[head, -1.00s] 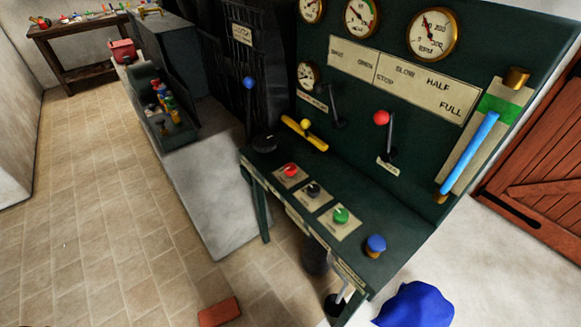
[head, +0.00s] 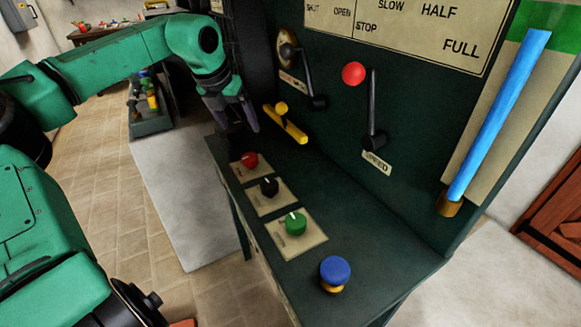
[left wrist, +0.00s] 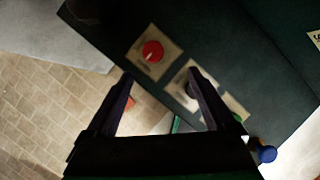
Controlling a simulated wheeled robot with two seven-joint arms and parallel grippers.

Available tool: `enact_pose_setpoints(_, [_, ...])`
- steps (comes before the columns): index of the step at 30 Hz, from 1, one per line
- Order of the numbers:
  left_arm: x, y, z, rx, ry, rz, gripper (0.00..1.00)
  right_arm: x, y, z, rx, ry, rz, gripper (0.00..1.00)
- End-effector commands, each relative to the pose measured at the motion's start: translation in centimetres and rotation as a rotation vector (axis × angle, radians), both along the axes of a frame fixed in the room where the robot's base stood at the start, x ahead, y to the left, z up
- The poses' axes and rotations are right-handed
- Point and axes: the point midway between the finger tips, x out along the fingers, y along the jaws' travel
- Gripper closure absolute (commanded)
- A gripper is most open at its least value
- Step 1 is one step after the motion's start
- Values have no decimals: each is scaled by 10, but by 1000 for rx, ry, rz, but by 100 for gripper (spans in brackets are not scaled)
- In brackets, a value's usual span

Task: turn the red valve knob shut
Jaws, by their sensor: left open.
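The red valve knob (head: 250,160) sits on a pale plate at the left end of the green console's sloping top. In the left wrist view the red knob (left wrist: 152,51) shows a light pointer mark and lies beyond the fingertips, a little left of the middle between them. My left gripper (head: 238,128) is open and empty, pointing down above and behind the knob in the head view. In the left wrist view its two fingers (left wrist: 161,78) are spread apart, touching nothing that I can see. My right gripper is not in view.
Beside the red knob are a black knob (head: 269,187), a green knob (head: 295,222) and a blue button (head: 335,272). A yellow handle (head: 286,124), a red-balled lever (head: 354,75) and a blue bar (head: 500,115) stand on the upright panel behind.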

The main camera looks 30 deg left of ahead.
Motion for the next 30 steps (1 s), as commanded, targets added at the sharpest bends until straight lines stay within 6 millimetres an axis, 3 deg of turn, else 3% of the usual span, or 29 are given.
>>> enact_pose_setpoints(5, [-1,2,-7,52,28,-5,12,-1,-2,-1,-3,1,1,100])
enact_pose_setpoints(12, [20,9,-62,49,30,-5,12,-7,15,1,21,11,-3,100])
enact_pose_setpoints(19, [39,16,-114,48,28,-5,12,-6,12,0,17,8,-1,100])
enact_pose_setpoints(24, [47,18,-129,47,23,-5,12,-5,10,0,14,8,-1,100])
enact_pose_setpoints(30, [48,18,-130,47,20,-5,12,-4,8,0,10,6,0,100])
